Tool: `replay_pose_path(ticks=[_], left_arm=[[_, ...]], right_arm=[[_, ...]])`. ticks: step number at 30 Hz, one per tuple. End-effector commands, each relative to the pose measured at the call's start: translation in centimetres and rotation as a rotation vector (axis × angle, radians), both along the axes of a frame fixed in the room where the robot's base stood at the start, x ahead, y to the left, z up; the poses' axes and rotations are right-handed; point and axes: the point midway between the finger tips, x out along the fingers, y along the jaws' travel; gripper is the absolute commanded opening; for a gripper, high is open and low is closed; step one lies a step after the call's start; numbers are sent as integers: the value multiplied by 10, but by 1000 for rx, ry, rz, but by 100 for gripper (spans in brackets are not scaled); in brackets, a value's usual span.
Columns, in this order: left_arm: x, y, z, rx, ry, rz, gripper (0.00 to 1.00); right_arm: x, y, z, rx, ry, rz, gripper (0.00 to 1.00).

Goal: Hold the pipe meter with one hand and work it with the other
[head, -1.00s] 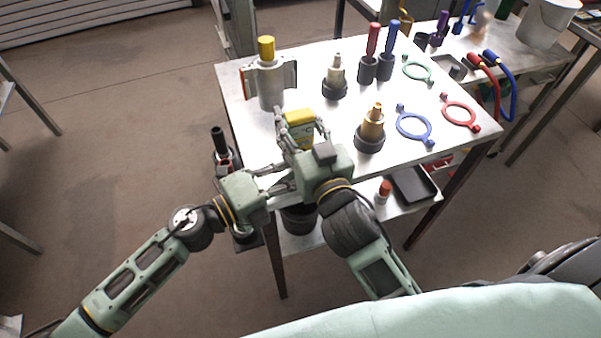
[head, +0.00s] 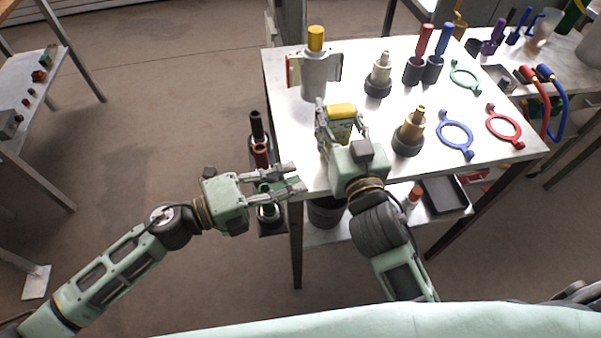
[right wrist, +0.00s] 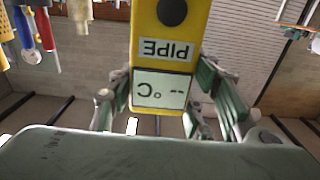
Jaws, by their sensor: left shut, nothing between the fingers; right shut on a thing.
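The pipe meter is a yellow box (head: 341,112) held upright in my right gripper (head: 342,128) above the near left part of the table. In the right wrist view the meter (right wrist: 170,60) fills the middle, with a dark round knob, a "PIPE" label and a display showing "-- °C", all upside down. The right fingers (right wrist: 165,100) close on its two sides. My left gripper (head: 298,186) is shut and empty at the table's near left corner, below and left of the meter and apart from it.
The white table (head: 290,130) carries a grey cylinder with a yellow cap (head: 316,75), a brass fitting (head: 410,132), a silver fitting (head: 379,75), and blue (head: 456,133) and red (head: 504,126) rings. Dark and red tubes (head: 259,150) stand beside its left edge.

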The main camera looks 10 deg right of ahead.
Motion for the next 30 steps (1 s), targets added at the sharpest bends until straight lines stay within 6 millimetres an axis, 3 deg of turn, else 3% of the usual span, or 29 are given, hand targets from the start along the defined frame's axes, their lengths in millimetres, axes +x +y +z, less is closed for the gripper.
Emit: replay_pose_path(ticks=[7,8,15,25,30], left_arm=[[-1,0,0,-1,0,-1,0],[-1,0,0,-1,0,-1,0],[-1,0,0,-1,0,-1,0],[-1,0,0,-1,0,-1,0],[-1,0,0,-1,0,-2,0]], right_arm=[[0,-1,-4,-3,9,-2,13],[0,-1,-4,-3,9,-2,48],[0,0,-2,-2,5,-1,68],[-1,0,-1,0,3,-1,68],[-16,0,-2,1,5,0,68]])
